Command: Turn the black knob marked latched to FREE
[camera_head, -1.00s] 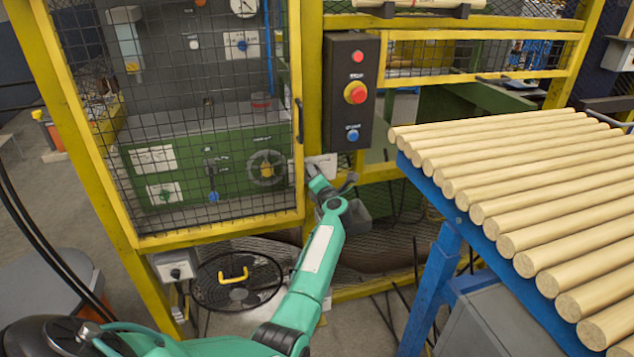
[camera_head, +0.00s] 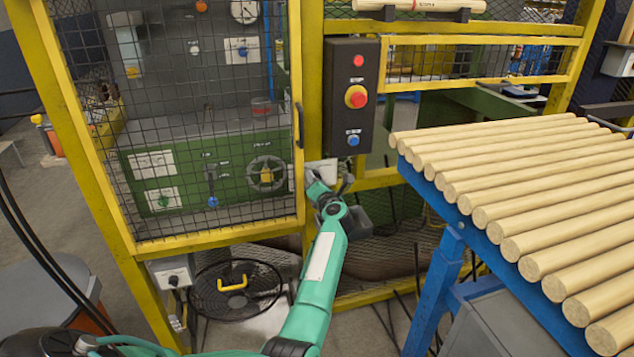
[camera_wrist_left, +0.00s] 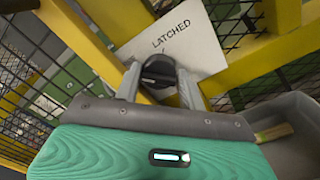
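The black knob (camera_wrist_left: 158,72) sits on a white plate (camera_wrist_left: 188,38) marked LATCHED in the left wrist view. The word is above the knob, with a short line toward it. No FREE mark shows. My left gripper (camera_wrist_left: 159,75) has one finger on each side of the knob and appears shut on it; the contact is partly hidden. In the head view, my left gripper (camera_head: 318,182) is at the white plate (camera_head: 321,170) by the cage door's lower right corner, and it hides the knob. My right gripper is not in view.
The yellow-framed mesh door (camera_head: 215,130) stands left of my gripper. A black control box (camera_head: 350,95) with a red button is above it. A grey bin (camera_head: 357,220) hangs close below right. A blue rack (camera_head: 452,215) of wooden rods stands at the right.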

